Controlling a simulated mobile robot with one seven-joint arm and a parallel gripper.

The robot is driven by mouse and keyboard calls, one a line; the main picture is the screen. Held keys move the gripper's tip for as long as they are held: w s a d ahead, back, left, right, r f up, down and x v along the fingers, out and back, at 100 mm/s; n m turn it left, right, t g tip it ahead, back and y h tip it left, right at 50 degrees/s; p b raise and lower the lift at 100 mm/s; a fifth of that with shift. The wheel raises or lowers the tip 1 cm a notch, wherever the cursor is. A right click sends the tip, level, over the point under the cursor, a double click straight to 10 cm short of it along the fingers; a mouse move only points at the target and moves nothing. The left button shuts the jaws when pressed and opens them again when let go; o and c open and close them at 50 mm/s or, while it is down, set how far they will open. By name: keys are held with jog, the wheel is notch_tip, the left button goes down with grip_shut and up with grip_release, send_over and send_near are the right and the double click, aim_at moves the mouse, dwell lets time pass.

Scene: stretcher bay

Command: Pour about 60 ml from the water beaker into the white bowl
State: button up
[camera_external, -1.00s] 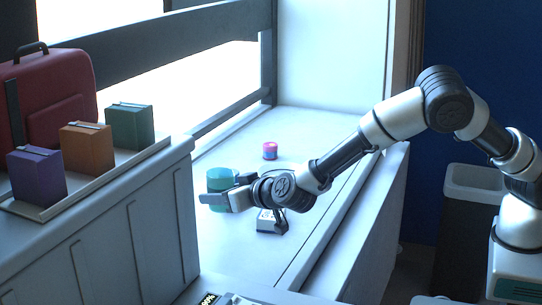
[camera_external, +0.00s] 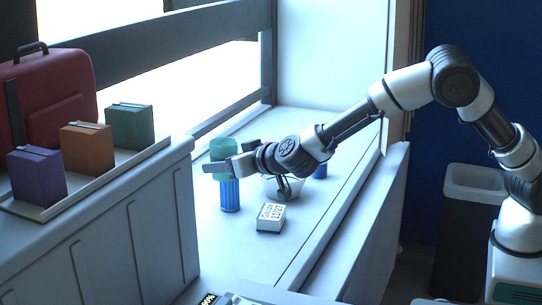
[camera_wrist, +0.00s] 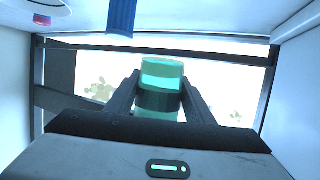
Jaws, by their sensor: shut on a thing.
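The water beaker (camera_external: 223,149), a teal see-through cylinder, is held up above the window ledge and looks about upright. My gripper (camera_external: 228,168) is shut on it. In the wrist view the beaker (camera_wrist: 160,75) sits between both fingers, with a dark band across its middle. The white bowl (camera_external: 270,190) stands on the ledge, right of the beaker and partly hidden behind my gripper. The beaker is beside it, not over it. I cannot see into the bowl.
A blue ribbed cylinder (camera_external: 230,195) stands just below the beaker; it shows in the wrist view (camera_wrist: 122,18). A white box with dark markings (camera_external: 270,217) lies in front of the bowl. Another blue thing (camera_external: 320,170) shows behind my arm. The front ledge is clear.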

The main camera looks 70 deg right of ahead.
jog(key=s+d+b, duration=0.3)
jog(key=d+b, duration=0.2)
jog(key=d, duration=0.9)
jog(key=s+d+b, duration=0.3)
jog(key=d+b, duration=0.3)
jog(key=d, duration=0.8)
jog(key=s+d+b, duration=0.3)
jog(key=s+d, duration=0.4)
jog(key=d, duration=0.1)
notch_tip(320, 180, down, 8)
jog(key=shift+s, duration=0.25)
jog(key=shift+w+a+r, duration=0.1)
jog(key=shift+r, duration=0.1)
